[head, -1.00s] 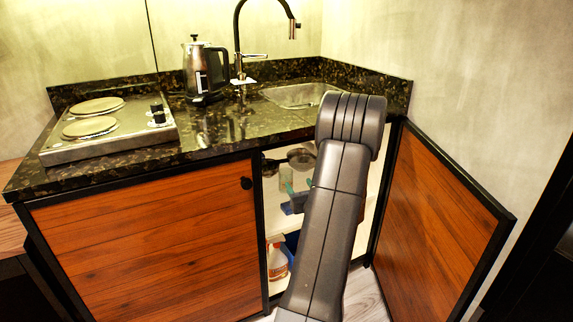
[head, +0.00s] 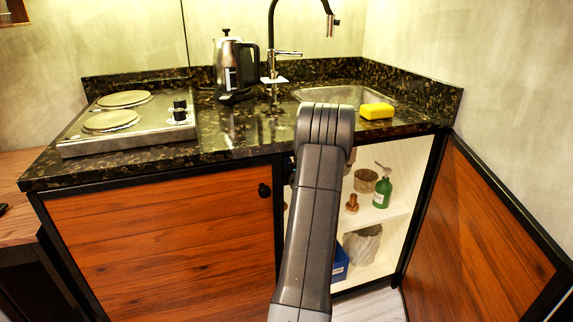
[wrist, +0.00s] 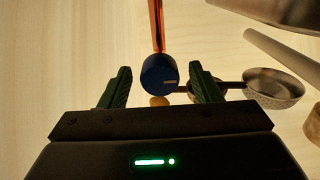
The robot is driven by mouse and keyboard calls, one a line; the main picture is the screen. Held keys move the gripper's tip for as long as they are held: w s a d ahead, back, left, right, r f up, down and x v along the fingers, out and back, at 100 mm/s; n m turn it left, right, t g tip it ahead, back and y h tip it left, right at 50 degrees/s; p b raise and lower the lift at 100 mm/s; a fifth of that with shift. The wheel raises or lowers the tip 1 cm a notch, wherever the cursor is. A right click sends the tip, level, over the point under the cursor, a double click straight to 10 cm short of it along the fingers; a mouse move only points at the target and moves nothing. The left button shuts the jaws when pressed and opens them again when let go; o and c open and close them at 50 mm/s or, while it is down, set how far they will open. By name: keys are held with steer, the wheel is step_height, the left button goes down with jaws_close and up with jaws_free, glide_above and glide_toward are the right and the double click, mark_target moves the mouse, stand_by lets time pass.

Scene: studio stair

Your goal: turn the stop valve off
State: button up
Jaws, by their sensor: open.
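The stop valve shows in the wrist view as a round blue knob (wrist: 157,73) with a short white mark toward its right side. A copper pipe (wrist: 157,25) runs up the picture from it. My gripper (wrist: 159,71) is open. Its two green-black fingers stand left and right of the knob, with a visible gap on each side. I cannot tell how deep the knob sits between the tips. In the head view my arm reaches into the open cabinet and hides the gripper and valve.
In the wrist view a metal strainer or pan (wrist: 273,88) hangs at right. In the head view a green bottle (head: 382,190) and a brown jar (head: 365,181) stand on the shelf. The open door (head: 470,230) is at right, and a yellow sponge (head: 377,111) lies by the sink.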

steer(key=shift+w+a, duration=0.2)
steer(key=shift+w, duration=0.2)
steer(key=c, duration=1)
